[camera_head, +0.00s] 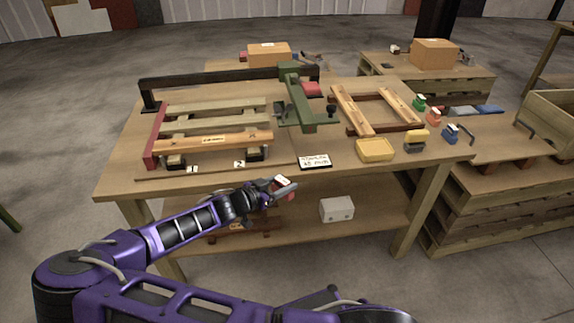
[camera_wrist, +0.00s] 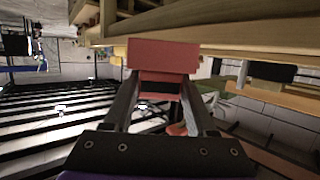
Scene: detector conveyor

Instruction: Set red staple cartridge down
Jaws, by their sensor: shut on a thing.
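The red staple cartridge (camera_wrist: 163,57) is held between the two fingers of my gripper (camera_wrist: 160,82) in the wrist view. Its red face sticks out beyond the fingertips. In the head view my gripper (camera_head: 284,186) is in front of the workbench's front edge, at the end of my purple arm. Only a small bit of the red cartridge (camera_head: 291,196) shows there, partly hidden by the gripper. The cartridge appears clear of the bench.
The workbench (camera_head: 350,174) carries a wooden pallet jig (camera_head: 215,138), a green clamp-like tool (camera_head: 296,100), a white card (camera_head: 315,161) and a yellow tray (camera_head: 375,150). Small green (camera_head: 418,101), orange-red (camera_head: 432,117) and blue (camera_head: 450,133) items stand at right. A white box (camera_head: 337,209) sits on the lower shelf.

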